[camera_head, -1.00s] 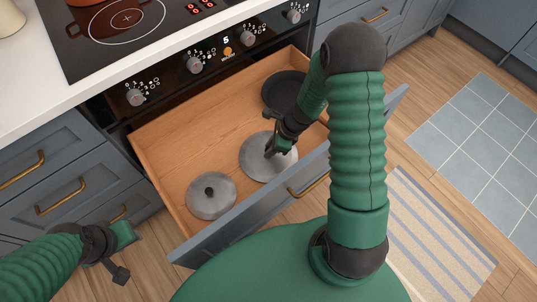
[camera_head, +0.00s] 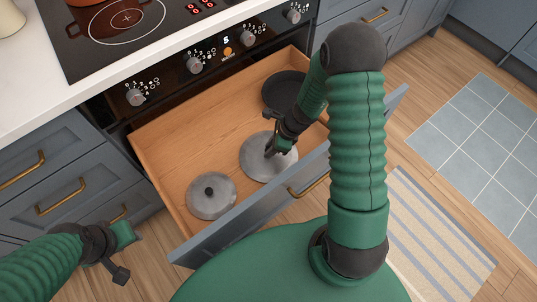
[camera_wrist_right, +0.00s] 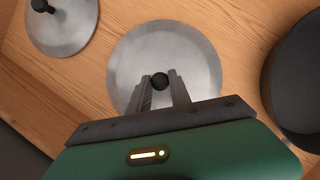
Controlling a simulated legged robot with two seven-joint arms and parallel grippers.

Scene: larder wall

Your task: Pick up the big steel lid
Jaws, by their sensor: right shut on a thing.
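The big steel lid (camera_head: 254,161) lies in the open wooden drawer, between a smaller steel lid and a dark pan. It also shows in the right wrist view (camera_wrist_right: 200,52), with its round black knob (camera_wrist_right: 160,81) between my fingertips. My right gripper (camera_head: 270,150) reaches down over the big lid and is shut on its knob; it also shows in the right wrist view (camera_wrist_right: 160,86). The lid seems to rest on the drawer floor. My left gripper (camera_head: 122,258) is low at the left, outside the drawer, empty; its finger gap is unclear.
The smaller steel lid (camera_head: 211,196) with a black knob lies at the drawer's left. The dark pan (camera_head: 284,91) lies at its far right. The drawer front (camera_head: 240,222) stands close to my right arm. The oven knobs and counter are behind.

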